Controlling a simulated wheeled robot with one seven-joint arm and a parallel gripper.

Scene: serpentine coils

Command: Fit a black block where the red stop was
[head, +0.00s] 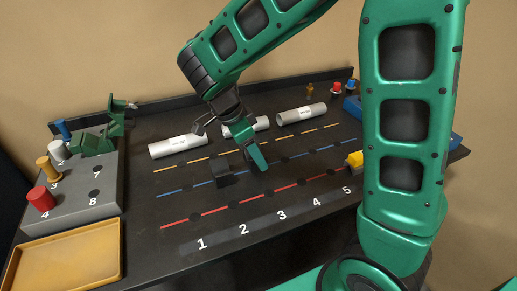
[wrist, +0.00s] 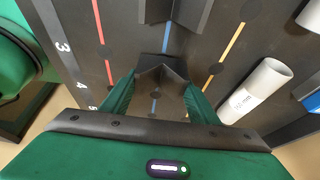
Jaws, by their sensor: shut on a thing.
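My gripper (wrist: 160,103) is shut on a black V-shaped block (wrist: 163,82), held between its green fingers over the blue line. In the head view my gripper (head: 259,162) is over the middle of the board, and the held block is mostly hidden there. A second black block (head: 223,172) stands on the blue line to its left. This block also shows at the top of the wrist view (wrist: 176,14), apart from the held one. A red stop (head: 40,198) sits at position 4 of the grey rack (head: 72,205) on the left.
The board has red, blue and yellow lines with dark round holes. White tubes (head: 178,147) lie behind the yellow line; one (wrist: 255,90) is beside my gripper. A yellow piece (head: 354,159) is near the right end. A yellow tray (head: 62,282) is front left.

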